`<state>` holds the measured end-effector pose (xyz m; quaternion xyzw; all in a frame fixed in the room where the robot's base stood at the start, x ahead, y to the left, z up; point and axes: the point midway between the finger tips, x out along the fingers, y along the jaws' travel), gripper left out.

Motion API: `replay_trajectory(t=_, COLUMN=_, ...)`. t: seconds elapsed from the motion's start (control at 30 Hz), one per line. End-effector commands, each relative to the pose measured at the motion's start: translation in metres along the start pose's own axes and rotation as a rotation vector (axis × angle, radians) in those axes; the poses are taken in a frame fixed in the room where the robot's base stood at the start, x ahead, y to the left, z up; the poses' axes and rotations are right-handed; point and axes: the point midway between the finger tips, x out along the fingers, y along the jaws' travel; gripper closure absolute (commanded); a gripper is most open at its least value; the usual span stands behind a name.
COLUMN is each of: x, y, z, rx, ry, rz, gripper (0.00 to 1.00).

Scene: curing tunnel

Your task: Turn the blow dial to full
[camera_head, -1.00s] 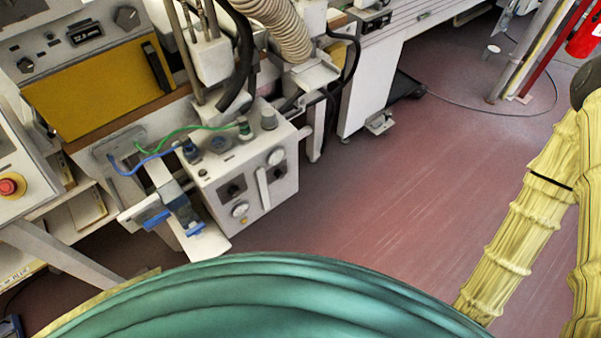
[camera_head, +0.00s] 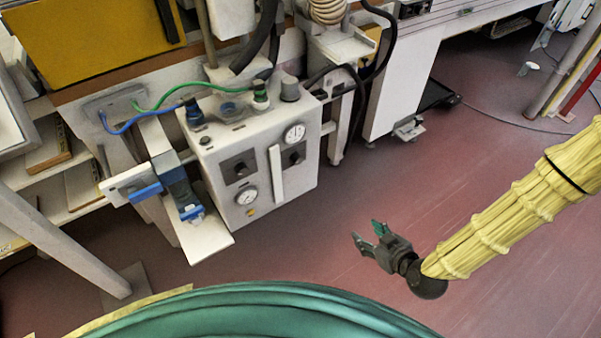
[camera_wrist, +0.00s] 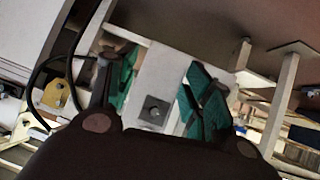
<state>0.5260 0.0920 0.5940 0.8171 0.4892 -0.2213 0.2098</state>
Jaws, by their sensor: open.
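A white control box (camera_head: 215,140) stands left of centre in the head view. Its front has two dark square-backed knobs, a left one (camera_head: 239,168) and a right one (camera_head: 294,153), with round gauges and a white vertical bar. I cannot read which knob is the blow dial. My gripper (camera_head: 367,232) is open and empty, to the right of the box and apart from it, above the floor. In the wrist view, the green-padded fingers (camera_wrist: 160,88) are spread, and a dark square-backed knob (camera_wrist: 154,110) on a pale panel shows between them. I cannot tell which knob this is.
Blue and green hoses (camera_head: 165,98) run to fittings on the box top. A blue clamp-like part (camera_head: 180,190) sticks out at the box's left. A white machine frame (camera_head: 405,85) stands behind. The reddish floor (camera_head: 450,170) right of the box is largely clear.

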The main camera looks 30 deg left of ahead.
Motion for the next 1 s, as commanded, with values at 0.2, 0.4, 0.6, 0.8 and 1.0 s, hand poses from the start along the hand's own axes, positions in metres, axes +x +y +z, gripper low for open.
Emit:
replay_trajectory(t=0.2, x=0.059, y=-0.008, z=-0.046, rx=-0.262, ry=0.234, rz=0.003, gripper=0.49)
replay_trajectory(t=0.4, x=0.091, y=-0.018, z=-0.096, rx=-0.484, ry=0.439, rz=0.037, gripper=0.49)
replay_trajectory(t=0.6, x=0.103, y=-0.029, z=-0.134, rx=-0.635, ry=0.584, rz=0.079, gripper=0.49)
replay_trajectory(t=0.8, x=0.106, y=-0.034, z=-0.151, rx=-0.692, ry=0.639, rz=0.097, gripper=0.49)
replay_trajectory(t=1.0, x=0.119, y=-0.036, z=-0.162, rx=-0.696, ry=0.644, rz=0.100, gripper=0.49)
